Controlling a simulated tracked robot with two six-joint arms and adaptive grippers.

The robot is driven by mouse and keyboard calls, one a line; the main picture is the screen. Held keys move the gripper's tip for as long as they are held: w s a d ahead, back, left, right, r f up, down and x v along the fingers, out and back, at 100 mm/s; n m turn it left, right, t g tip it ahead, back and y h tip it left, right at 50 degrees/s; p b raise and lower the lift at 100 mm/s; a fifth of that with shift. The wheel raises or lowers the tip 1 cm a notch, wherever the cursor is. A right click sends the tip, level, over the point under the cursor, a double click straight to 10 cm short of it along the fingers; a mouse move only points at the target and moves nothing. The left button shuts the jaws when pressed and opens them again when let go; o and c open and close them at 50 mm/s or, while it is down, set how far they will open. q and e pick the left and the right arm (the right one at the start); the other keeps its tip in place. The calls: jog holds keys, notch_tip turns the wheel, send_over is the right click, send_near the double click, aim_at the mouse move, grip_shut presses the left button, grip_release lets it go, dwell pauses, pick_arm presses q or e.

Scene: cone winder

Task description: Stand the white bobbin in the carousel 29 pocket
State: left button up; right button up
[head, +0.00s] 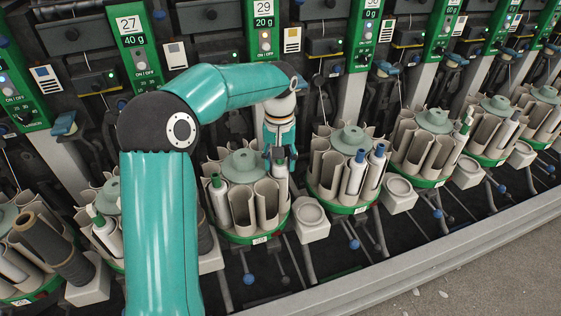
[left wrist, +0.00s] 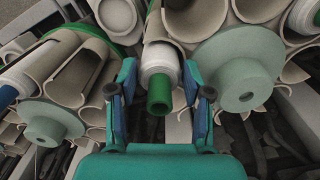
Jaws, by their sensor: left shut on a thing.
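My left gripper (head: 279,155) reaches down over the front right of the middle carousel (head: 245,222), below the panel marked 29. It is shut on a white bobbin (head: 281,174), largely hidden by the gripper in the head view. In the left wrist view, the fingers (left wrist: 159,80) stand on either side of the bobbin (left wrist: 160,60), whose green tip points toward the camera. The bobbin's lower part lies within a beige pocket of the carousel; whether it rests on the bottom cannot be seen. My right gripper is not in view.
A green-tipped bobbin (head: 218,197) stands in the middle carousel's left pocket. The carousel to its right holds blue-topped bobbins (head: 356,172). A small grey block with a round top (head: 311,216) stands between them. A metal rail (head: 400,270) runs along the front.

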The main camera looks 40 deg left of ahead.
pick_arm(q)
jog(key=shift+f, duration=0.55)
jog(key=o, duration=1.1)
notch_tip(320, 180, up, 12)
jog(key=shift+f, duration=0.1)
dwell(0.5)
